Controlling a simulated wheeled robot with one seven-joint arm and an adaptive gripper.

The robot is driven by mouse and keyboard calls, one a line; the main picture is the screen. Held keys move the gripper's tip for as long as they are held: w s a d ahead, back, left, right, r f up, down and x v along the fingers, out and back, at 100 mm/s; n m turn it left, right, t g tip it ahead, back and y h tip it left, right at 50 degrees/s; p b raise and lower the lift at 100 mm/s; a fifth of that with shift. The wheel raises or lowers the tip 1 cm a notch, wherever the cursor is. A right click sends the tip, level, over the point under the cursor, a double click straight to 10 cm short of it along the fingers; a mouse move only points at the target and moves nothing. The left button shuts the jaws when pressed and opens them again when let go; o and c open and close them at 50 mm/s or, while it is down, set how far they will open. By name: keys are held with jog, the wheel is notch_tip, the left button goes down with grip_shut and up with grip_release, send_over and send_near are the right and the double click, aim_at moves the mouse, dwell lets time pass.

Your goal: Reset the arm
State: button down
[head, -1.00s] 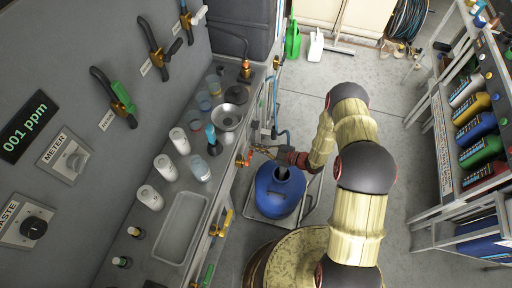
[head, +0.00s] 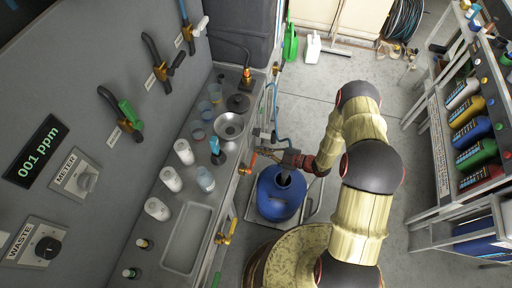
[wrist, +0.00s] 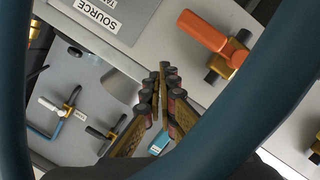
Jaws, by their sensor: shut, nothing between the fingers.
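My yellow-and-black arm reaches over the floor toward the bench side. My gripper (head: 266,149) is at its end, beside the orange-handled valve (head: 247,163) and above the blue jug (head: 280,193). In the wrist view my gripper (wrist: 163,75) has its fingertips together with nothing between them. An orange valve handle (wrist: 208,31) is close by on the right there. A thick dark blue hose (wrist: 262,90) loops across the foreground, nearer the camera than the fingers. Whether it touches my arm cannot be told.
The bench (head: 214,183) holds white cups, a metal bowl (head: 229,126) and a tray (head: 187,238). A bottle rack (head: 440,165) stands on the right. A round drum (head: 290,255) is below my arm. Floor between arm and rack is clear.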

jog(key=w+v, duration=0.1)
jog(key=v, duration=0.8)
jog(key=shift+d+p, duration=0.15)
jog(key=shift+p, duration=0.3)
jog(key=shift+r, duration=0.1)
